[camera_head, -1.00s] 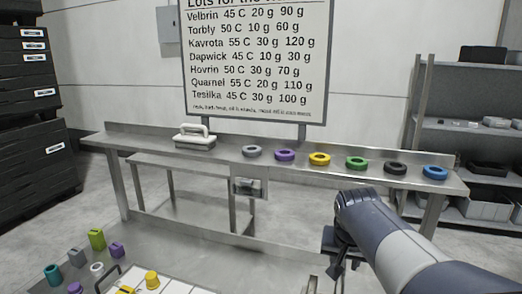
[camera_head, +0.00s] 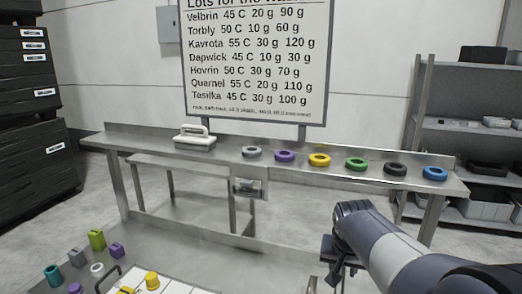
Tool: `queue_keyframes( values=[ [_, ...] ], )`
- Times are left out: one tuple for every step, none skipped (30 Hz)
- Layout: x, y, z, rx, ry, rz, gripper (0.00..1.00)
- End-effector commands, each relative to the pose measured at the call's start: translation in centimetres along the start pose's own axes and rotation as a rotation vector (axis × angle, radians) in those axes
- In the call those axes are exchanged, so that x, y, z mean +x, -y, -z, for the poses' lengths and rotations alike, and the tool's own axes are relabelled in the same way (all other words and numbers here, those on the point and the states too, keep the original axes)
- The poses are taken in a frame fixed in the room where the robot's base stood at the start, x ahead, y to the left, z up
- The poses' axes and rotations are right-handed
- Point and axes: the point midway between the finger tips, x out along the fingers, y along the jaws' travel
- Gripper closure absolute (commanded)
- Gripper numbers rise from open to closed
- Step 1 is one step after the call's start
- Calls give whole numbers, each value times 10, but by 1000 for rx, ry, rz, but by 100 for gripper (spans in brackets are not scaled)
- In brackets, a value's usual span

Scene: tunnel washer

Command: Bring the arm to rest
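My arm reaches in from the lower right of the head view. My gripper (camera_head: 335,268) is at the arm's end, pointing down in front of the steel bench (camera_head: 215,148). Its fingers are small and partly hidden by the arm, so I cannot tell whether it is open or shut. I see nothing clearly held in it.
On the bench stand a white handled block (camera_head: 195,139) and several coloured rings, such as the yellow ring (camera_head: 319,160) and blue ring (camera_head: 435,173). A near table (camera_head: 190,255) at lower left holds small coloured pieces. Shelves (camera_head: 470,125) stand right, black drawers (camera_head: 35,110) left.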

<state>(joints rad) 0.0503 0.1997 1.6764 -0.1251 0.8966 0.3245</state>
Motion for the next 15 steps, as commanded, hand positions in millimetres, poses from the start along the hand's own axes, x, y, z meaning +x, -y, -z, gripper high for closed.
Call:
queue_keyframes(
  values=[
    [-18,1,8,1,-10,3,66],
    [-22,1,10,1,-10,3,66],
    [-27,1,12,1,-10,3,66],
    [-30,1,13,1,-9,3,66],
    [-34,0,14,1,-9,3,66],
    [-38,1,16,1,-8,2,66],
    [-42,1,18,1,-8,2,66],
    [-42,1,19,1,-7,2,66],
    [-48,1,22,1,-8,3,66],
    [-52,1,23,1,-8,3,66],
    [-56,1,25,1,-9,3,66],
    [-61,1,27,1,-9,3,66],
    [-64,1,28,1,-9,3,66],
    [-68,1,30,1,-9,3,66],
    [-73,1,32,1,-9,3,66]
  ],
)
